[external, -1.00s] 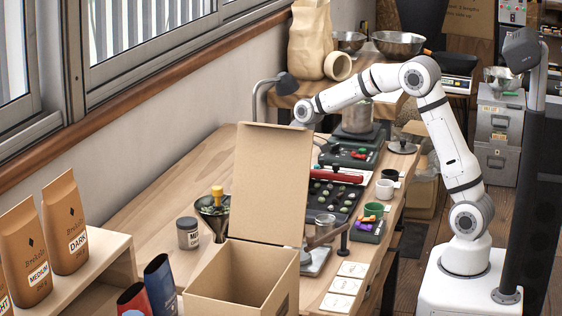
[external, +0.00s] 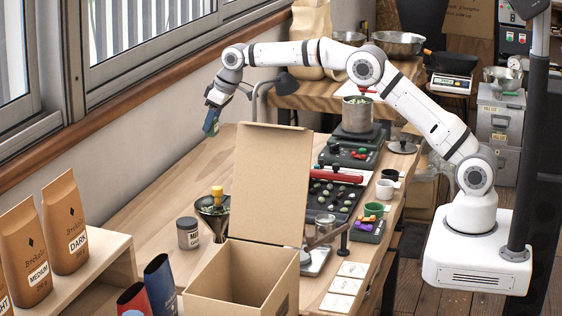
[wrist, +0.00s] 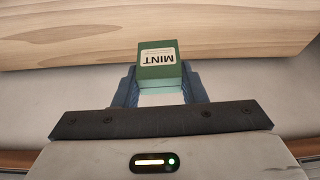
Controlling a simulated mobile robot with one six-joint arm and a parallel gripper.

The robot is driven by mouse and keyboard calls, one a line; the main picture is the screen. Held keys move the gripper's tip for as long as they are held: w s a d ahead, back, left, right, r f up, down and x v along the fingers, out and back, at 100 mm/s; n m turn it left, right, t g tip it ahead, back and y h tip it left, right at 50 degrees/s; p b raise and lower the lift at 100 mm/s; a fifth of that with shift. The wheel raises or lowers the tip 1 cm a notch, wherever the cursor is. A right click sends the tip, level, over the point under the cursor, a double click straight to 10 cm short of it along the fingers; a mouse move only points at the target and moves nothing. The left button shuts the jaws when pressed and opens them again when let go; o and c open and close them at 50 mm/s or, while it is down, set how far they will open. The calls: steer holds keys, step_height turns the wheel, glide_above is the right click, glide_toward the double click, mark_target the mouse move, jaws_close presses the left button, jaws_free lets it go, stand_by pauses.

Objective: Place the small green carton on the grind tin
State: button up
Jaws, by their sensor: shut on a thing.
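The small green carton (wrist: 157,67) has a white label reading MINT, upside down in the wrist view. It sits between the fingers of my gripper (wrist: 159,88), which is shut on it. In the external view my gripper (external: 211,112) points down with the carton (external: 211,126) at its tip, in the air over the left, wall-side part of the bench. No tin is clearly labelled as the grind tin. A small grey tin (external: 188,240) with a partly legible label stands beside the funnel, and a metal canister (external: 357,113) stands farther back, right of my gripper.
An open cardboard box (external: 240,279) with a tall raised flap stands at the front of the bench. A funnel (external: 213,208) stands left of it. A lamp (external: 284,82) rises right of my gripper. The wall-side bench top (external: 180,190) is largely clear.

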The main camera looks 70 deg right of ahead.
steer(key=a+n+p, duration=0.2)
steer(key=a+p, duration=0.1)
steer(key=a, duration=1.2)
steer(key=n+y+p, duration=0.1)
steer(key=n+p, duration=0.1)
glide_above(180, 221)
steer(key=s+d, duration=0.1)
steer(key=d, duration=0.1)
step_height(180, 221, down, 2)
steer(key=f, duration=0.2)
steer(key=a+f, duration=0.1)
steer(key=f, duration=0.1)
steer(key=f+p, duration=0.1)
steer(key=f, duration=0.1)
steer(key=shift+s+a+f, duration=0.2)
steer(key=shift+s, duration=0.1)
steer(key=shift+y, duration=0.3)
steer(key=shift+f+p, duration=0.35)
steer(key=shift+f, duration=1.8)
steer(key=shift+f, duration=0.2)
steer(key=o, duration=0.9)
steer(key=shift+o, duration=0.2)
steer(key=shift+r, duration=0.1)
